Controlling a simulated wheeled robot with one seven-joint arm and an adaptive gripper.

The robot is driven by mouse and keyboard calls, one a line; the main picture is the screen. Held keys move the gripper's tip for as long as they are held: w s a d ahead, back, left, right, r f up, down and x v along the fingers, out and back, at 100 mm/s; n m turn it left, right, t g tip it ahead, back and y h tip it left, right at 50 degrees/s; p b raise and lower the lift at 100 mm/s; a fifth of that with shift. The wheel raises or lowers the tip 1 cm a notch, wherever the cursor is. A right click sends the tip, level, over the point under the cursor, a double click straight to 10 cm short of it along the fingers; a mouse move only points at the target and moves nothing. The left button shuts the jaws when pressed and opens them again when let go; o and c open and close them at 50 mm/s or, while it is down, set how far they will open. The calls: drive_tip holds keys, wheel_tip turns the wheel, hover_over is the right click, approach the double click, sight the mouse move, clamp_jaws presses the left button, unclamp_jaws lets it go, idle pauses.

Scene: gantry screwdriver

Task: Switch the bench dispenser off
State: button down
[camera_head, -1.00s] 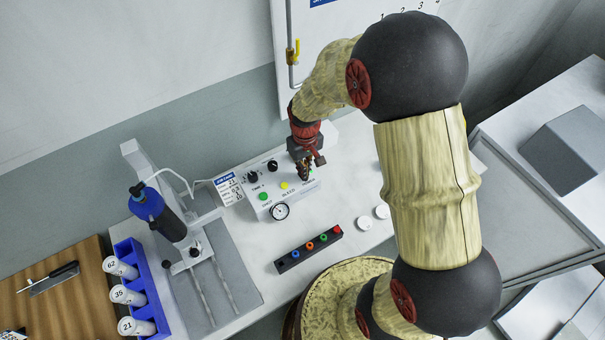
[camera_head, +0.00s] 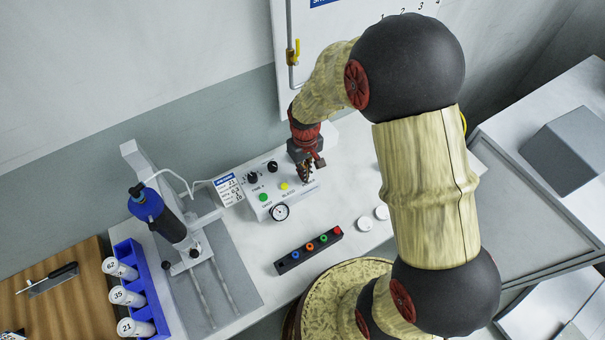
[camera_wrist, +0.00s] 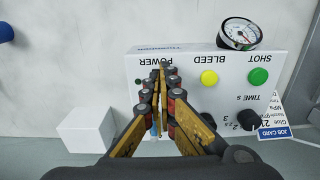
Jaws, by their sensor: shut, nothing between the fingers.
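The bench dispenser (camera_head: 255,186) is a white box on the bench with a green SHOT button, a yellow BLEED button, black knobs and a round gauge (camera_head: 279,211). In the wrist view its panel (camera_wrist: 200,100) appears upside down, with the POWER label (camera_wrist: 146,62) by my fingertips. My gripper (camera_head: 306,179) is at the POWER end of the panel, and its fingers (camera_wrist: 162,72) are together and empty. The power switch is hidden behind the fingers, so I cannot tell its position or whether they touch it. The yellow button (camera_wrist: 209,77) and green button (camera_wrist: 258,77) are clear of them.
A blue-and-black syringe (camera_head: 160,213) on a stand is left of the dispenser, with a tube to it. A blue rack (camera_head: 127,255) holds numbered white cups. A black strip (camera_head: 308,249) with coloured buttons lies in front. A white block (camera_wrist: 86,130) shows in the wrist view.

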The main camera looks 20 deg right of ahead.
drive_tip(key=shift+r+p, duration=2.45)
drive_tip(key=shift+r, duration=0.95)
